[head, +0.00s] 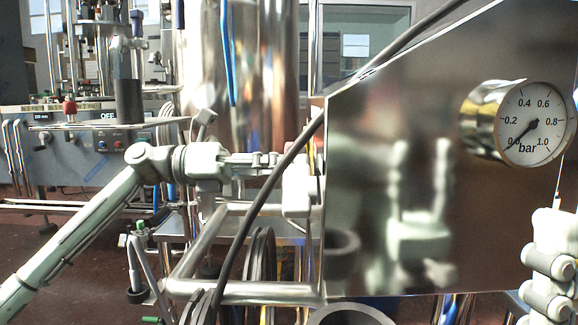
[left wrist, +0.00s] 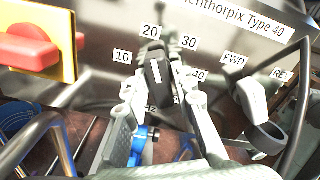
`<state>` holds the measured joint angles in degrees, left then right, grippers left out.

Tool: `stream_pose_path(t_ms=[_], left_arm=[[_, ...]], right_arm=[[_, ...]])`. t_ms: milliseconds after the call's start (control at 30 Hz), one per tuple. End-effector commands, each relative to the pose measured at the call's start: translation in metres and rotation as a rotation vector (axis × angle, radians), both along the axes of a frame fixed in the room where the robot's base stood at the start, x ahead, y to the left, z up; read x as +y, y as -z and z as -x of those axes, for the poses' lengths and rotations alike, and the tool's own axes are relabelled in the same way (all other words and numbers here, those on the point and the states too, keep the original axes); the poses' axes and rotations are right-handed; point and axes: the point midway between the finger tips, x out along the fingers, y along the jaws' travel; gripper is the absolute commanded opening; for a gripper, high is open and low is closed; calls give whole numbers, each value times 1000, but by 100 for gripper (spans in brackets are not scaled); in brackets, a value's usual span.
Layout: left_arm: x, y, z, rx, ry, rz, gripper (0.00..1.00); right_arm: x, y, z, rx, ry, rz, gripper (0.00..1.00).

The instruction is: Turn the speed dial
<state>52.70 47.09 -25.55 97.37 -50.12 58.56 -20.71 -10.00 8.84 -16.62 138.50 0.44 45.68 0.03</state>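The speed dial (left wrist: 155,73) is a black knob with a white pointer line. It shows in the left wrist view, ringed by labels 10, 20, 30 and 40; its line points roughly up, toward between 20 and 30. My left gripper (left wrist: 160,48) has one finger on each side of the knob, close to its sides. I cannot tell whether both fingers touch it. In the head view the left arm reaches in from the left and its gripper (head: 308,185) is at the steel cabinet's left edge; the dial is hidden there.
The steel cabinet (head: 400,120) bears a bar gauge (head: 533,122) reading near 0. A FWD/REV switch (left wrist: 252,98) sits right of the dial; a red-and-yellow switch (left wrist: 32,47) sits left. A black cable (head: 262,200) crosses before the left gripper.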

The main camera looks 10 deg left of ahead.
Motion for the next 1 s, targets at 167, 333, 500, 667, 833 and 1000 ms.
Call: stream_pose_path(t_ms=[167, 333, 500, 667, 833, 1000], left_arm=[[0, 0, 0, 0, 0, 0, 40], [0, 0, 0, 1, 1, 1, 40], [11, 1, 2, 3, -1, 1, 40], [42, 1, 7, 4, -4, -1, 40], [78, 1, 15, 3, -4, -1, 40], [104, 1, 21, 3, -2, 0, 40]], right_arm=[[0, 1, 0, 2, 0, 0, 40], [-1, 0, 0, 6, 1, -10, 40], [-1, 0, -1, 6, 0, -10, 40], [-1, 0, 0, 5, 0, -8, 40], [-1, 0, 0, 4, 0, -7, 40], [0, 0, 0, 4, 0, -7, 40]])
